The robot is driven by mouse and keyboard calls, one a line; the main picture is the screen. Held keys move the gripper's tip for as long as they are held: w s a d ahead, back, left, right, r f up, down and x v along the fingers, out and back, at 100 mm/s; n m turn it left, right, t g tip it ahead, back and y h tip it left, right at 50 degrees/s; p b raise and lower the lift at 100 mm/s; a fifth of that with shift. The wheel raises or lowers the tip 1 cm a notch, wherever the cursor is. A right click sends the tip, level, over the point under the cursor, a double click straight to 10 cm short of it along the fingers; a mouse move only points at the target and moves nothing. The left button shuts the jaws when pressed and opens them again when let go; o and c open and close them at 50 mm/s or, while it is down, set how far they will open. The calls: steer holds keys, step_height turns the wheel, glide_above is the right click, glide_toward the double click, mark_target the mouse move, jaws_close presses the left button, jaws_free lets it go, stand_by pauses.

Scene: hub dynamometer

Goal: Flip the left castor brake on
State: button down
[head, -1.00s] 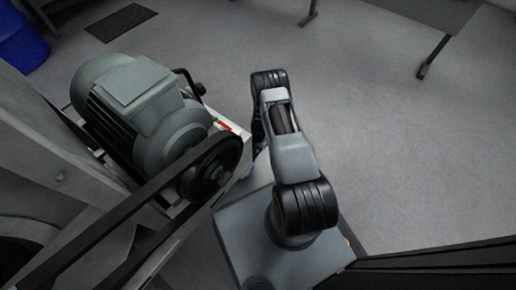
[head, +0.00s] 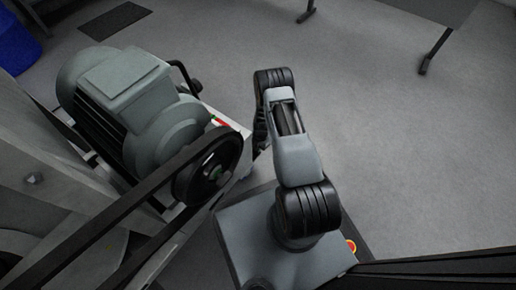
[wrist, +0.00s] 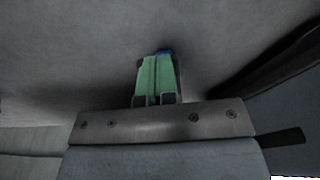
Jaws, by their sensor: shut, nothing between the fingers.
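My gripper (wrist: 155,80) shows in the wrist view with its two green fingers closed together and nothing held between them. A small blue piece (wrist: 165,52) shows just past the fingertips; I cannot tell whether it is part of a castor brake or whether the fingers touch it. The left castor and its brake cannot be made out in the head view. There the gripper is hidden behind or below my arm, beside the right end of the dynamometer stand.
A grey motor (head: 135,100) with a dark pulley (head: 208,168) and belt stands left of my arm. A blue drum (head: 18,40) and dark floor grate (head: 115,20) are farther off.

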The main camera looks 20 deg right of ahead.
steer(key=shift+w+d+f, duration=0.1)
steer(key=shift+f, duration=0.45)
step_height(320, 180, up, 14)
steer(key=d+p, duration=0.1)
steer(key=p, duration=0.4)
steer(key=shift+w+d+f+p, duration=0.2)
steer(key=shift+w+d+p, duration=0.1)
steer(key=shift+w, duration=0.15)
stand_by(0.4)
